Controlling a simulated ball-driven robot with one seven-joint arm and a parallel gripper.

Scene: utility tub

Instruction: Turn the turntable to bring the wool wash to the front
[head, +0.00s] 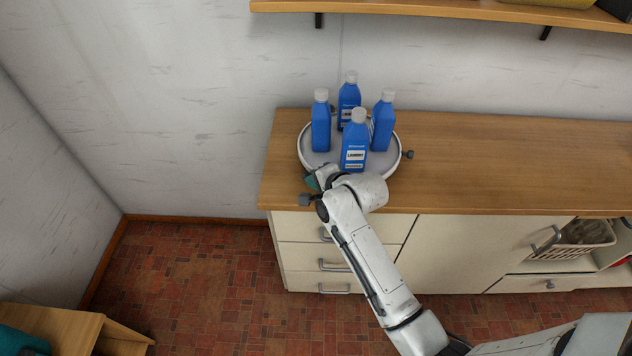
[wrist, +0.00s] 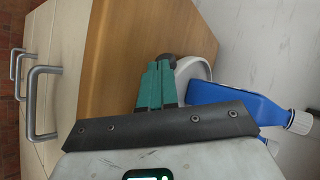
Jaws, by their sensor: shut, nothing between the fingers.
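The turntable (head: 303,152) is a round white tray on the wooden counter, with several blue white-capped bottles on it. The front bottle (head: 354,156) has a white label that seems to read "LAUNDRY". Others stand at the left (head: 320,122), back (head: 349,95) and right (head: 383,122). I cannot tell which is the wool wash. A dark knob (head: 408,154) sticks out at the turntable's right rim. My gripper (head: 313,181) is at its front-left rim, teal fingers shut and empty. In the wrist view the fingertips (wrist: 160,64) are close to a dark knob (wrist: 168,58); contact is unclear.
The counter (head: 500,150) is clear to the right of the turntable. Drawers with grey handles (head: 334,266) are below. A shelf (head: 430,10) hangs on the wall above. A basket (head: 585,240) sits in an open compartment at right.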

